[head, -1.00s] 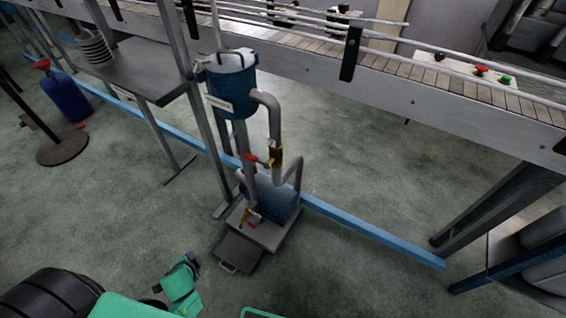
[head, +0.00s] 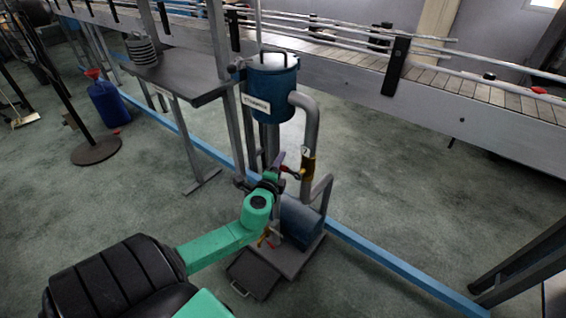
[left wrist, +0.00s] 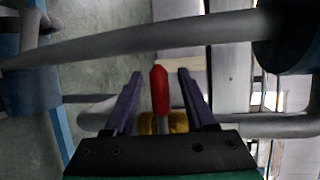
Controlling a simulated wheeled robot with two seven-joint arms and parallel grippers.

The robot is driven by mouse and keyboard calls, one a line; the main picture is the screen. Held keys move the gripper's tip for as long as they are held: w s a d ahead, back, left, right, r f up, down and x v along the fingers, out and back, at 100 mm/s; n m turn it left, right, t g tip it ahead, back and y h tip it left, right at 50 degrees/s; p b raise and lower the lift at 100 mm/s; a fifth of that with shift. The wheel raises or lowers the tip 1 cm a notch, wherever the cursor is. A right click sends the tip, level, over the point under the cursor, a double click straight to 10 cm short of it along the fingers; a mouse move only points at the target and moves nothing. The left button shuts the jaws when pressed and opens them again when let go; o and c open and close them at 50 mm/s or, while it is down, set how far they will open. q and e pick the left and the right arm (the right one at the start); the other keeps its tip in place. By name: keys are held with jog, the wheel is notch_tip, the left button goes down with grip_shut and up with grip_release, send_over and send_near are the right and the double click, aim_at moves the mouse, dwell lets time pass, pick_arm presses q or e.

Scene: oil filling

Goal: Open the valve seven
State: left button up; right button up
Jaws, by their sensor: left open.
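The red handle (head: 290,170) of a valve with a yellow body (head: 308,168) is on the grey pipe beside the blue tank (head: 272,85). A small tag that seems to read 7 (head: 305,150) is just above the valve. My left gripper (head: 281,160) is open right at the handle, partly hiding it. In the left wrist view the red handle (left wrist: 160,90) stands between the two spread purple fingers (left wrist: 160,98), with a gap on both sides. The yellow valve body (left wrist: 164,122) shows behind the gripper's base. My right gripper is not in view.
A second valve with red and yellow parts (head: 266,238) is low by the blue pump (head: 300,222). A grey table (head: 180,78) and a conveyor (head: 450,105) stand behind. A blue jug (head: 108,103) is on the floor at left.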

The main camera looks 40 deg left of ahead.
pick_arm(q)
jog(key=shift+x, duration=1.25)
jog(key=shift+f, duration=0.1)
grip_shut()
dwell(0.3)
